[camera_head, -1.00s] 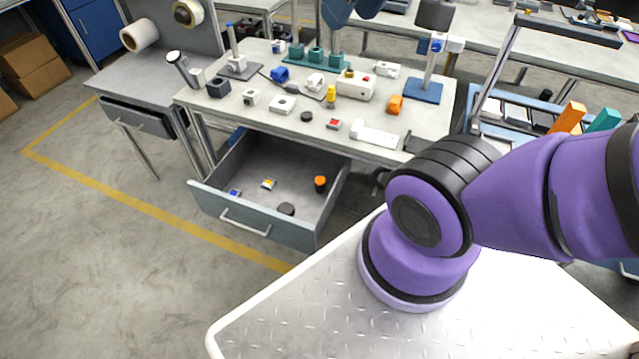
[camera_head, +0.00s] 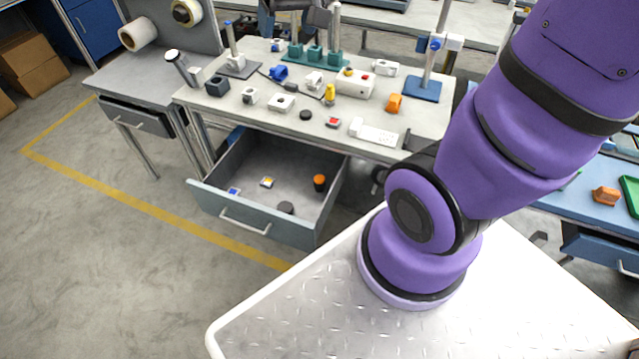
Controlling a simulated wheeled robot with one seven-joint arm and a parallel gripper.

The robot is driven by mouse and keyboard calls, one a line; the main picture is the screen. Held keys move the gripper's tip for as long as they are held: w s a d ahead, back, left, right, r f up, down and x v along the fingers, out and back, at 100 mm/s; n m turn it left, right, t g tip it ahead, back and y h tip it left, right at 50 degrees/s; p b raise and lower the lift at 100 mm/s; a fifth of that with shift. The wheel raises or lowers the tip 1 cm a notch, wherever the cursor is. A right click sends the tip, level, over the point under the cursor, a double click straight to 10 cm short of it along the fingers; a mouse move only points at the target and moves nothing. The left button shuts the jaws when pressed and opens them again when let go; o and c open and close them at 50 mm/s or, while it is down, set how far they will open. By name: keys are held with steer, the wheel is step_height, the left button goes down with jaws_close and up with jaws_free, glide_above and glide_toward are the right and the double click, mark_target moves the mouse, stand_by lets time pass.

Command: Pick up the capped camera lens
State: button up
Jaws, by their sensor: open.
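A short dark cylinder with an orange top (camera_head: 319,183) stands at the right side of the open drawer (camera_head: 252,238). A flat black disc (camera_head: 305,115) lies on the workbench above. I cannot tell for sure at this size which of these is the capped camera lens. My purple arm rises from its base at the lower middle and leaves the picture at the upper right. My gripper is not in view. Nothing of mine touches the drawer or its contents.
The workbench (camera_head: 230,112) holds several small parts, a white box (camera_head: 354,84), a yellow bottle (camera_head: 330,94) and an orange block (camera_head: 395,103). Small labelled pieces (camera_head: 267,182) lie in the drawer. A blue bench (camera_head: 575,205) stands at the right.

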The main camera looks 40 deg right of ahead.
steer(key=w+d+f+m, duration=0.2)
steer(key=w+d+f, duration=0.1)
steer(key=w+f, duration=0.65)
steer(key=m+g+h, duration=0.1)
steer(key=m+g, duration=0.3)
steer(key=m, duration=0.1)
glide_above(319, 178)
steer(key=f, duration=3.8)
steer(key=shift+a+f, duration=0.2)
steer(key=shift+f, duration=0.2)
steer(key=shift+s+f, duration=0.2)
steer(key=shift+f, duration=0.4)
steer(key=shift+w+d+f, duration=0.1)
steer(key=shift+f, duration=2.5)
steer(key=shift+d+f, duration=0.1)
steer(key=shift+f, duration=2.45)
steer(key=c, duration=1)
